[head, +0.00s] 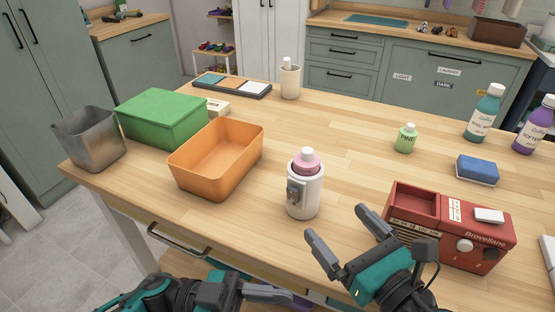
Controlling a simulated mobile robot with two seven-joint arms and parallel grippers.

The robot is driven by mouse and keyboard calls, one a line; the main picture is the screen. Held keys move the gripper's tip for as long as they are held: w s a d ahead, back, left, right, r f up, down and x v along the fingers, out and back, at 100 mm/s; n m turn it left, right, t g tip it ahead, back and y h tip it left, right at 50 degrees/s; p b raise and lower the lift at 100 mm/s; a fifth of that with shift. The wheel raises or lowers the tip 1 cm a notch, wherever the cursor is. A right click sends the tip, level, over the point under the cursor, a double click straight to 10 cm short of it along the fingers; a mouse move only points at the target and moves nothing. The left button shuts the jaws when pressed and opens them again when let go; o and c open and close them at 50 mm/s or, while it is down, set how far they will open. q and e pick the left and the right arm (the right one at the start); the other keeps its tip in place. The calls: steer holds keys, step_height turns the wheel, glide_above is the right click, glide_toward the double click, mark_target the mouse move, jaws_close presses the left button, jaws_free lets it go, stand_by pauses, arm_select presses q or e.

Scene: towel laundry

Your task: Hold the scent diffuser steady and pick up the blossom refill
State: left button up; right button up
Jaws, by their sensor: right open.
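The scent diffuser (304,199) is a white upright cylinder with a grey panel on its side, standing near the middle of the table. A pink refill with a white cap (305,162) sits in its top; no blossom label is readable. A green bottle labelled PINE (405,139) stands apart, farther back on the right. My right gripper (335,224) is open and empty, in front of the diffuser and to its right, fingers pointing toward the table. My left gripper (280,293) is low at the bottom edge, in front of the table; its jaw opening is unclear.
A red appliance (466,252) stands right of my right gripper. An orange bin (205,180), green box (164,119) and metal bin (90,145) are at left. A blue sponge (477,169) and a teal bottle (484,115) are at right.

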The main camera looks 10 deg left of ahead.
mark_target(301, 182)
arm_select(q)
steer(key=s+d+r+m+g+y, duration=0.25)
steer(key=s+r+m+g, duration=0.2)
steer(key=r+g, duration=0.5)
steer(key=w+d+r+m+t+y, duration=0.1)
steer(key=w+r+m+t+y, duration=0.2)
steer(key=w, duration=0.8)
steer(key=w+d+r+m+t+y, duration=0.15)
steer(key=w+r+y, duration=0.35)
steer(key=w, duration=0.5)
arm_select(e)
steer(key=shift+w+a, duration=0.1)
steer(key=shift+w, duration=0.05)
steer(key=x, duration=1.2)
steer(key=shift+w+a, duration=0.15)
steer(key=shift+w, duration=0.1)
arm_select(q)
steer(key=w+a+r+n+t+y, duration=0.2)
steer(key=w+a+n+t+y, duration=0.2)
steer(key=w, duration=0.4)
steer(key=a+n+t, duration=0.1)
steer(key=a+n, duration=0.1)
steer(key=shift+w+a+r, duration=0.15)
steer(key=shift+a, duration=0.15)
